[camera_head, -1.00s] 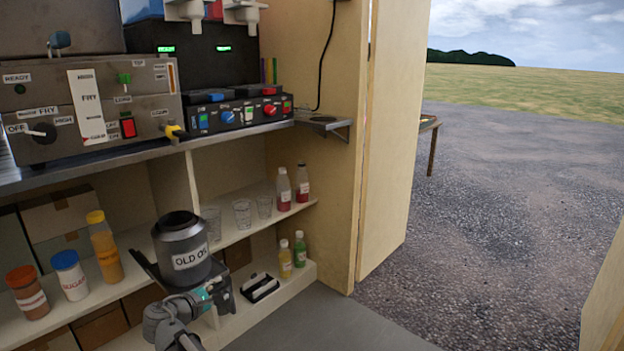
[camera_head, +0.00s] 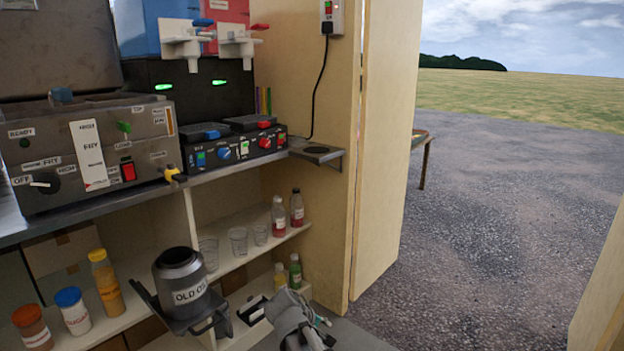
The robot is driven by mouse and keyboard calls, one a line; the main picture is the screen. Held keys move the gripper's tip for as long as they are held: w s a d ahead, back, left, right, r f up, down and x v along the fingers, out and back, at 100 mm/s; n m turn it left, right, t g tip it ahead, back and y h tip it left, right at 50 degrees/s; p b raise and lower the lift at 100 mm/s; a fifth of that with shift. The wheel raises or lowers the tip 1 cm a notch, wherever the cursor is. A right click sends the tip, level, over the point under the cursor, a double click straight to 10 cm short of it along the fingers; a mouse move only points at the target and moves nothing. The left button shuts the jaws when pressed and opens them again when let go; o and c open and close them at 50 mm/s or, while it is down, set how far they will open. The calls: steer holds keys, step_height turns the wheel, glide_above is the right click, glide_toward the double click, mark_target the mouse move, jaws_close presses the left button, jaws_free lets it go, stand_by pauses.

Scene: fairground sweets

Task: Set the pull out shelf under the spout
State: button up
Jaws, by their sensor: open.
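The fryer's spout (camera_head: 176,176) has a yellow end and sticks out at the counter's front edge. A dark grey pull-out shelf (camera_head: 143,294) juts from the lower cabinet below it. A dark pot (camera_head: 182,272) labelled "OLD O..." stands upright on the shelf, its mouth below the spout in the picture; I cannot tell the exact alignment in depth. The shelf's dark handle (camera_head: 221,322) shows at its right front. My gripper (camera_head: 314,337) is low, to the right of the shelf, apart from the handle, open and empty; its fingers are partly unclear.
Glasses (camera_head: 238,241) and red bottles (camera_head: 297,207) stand on the cabinet shelf behind. Capped jars (camera_head: 73,310) stand at lower left. A wooden door panel (camera_head: 385,150) stands right, with open ground beyond.

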steer(key=s+d+r+m+g+y+p, duration=0.5)
steer(key=s+d+m+p, duration=0.4)
steer(key=s+d, duration=0.45)
step_height(320, 180, up, 38)
steer(key=w+d+y+p, duration=0.1)
steer(key=w+p, duration=0.1)
steer(key=p, duration=3.5)
steer(key=shift+d+t, duration=0.15)
steer(key=shift+t, duration=0.15)
steer(key=shift+f, duration=0.1)
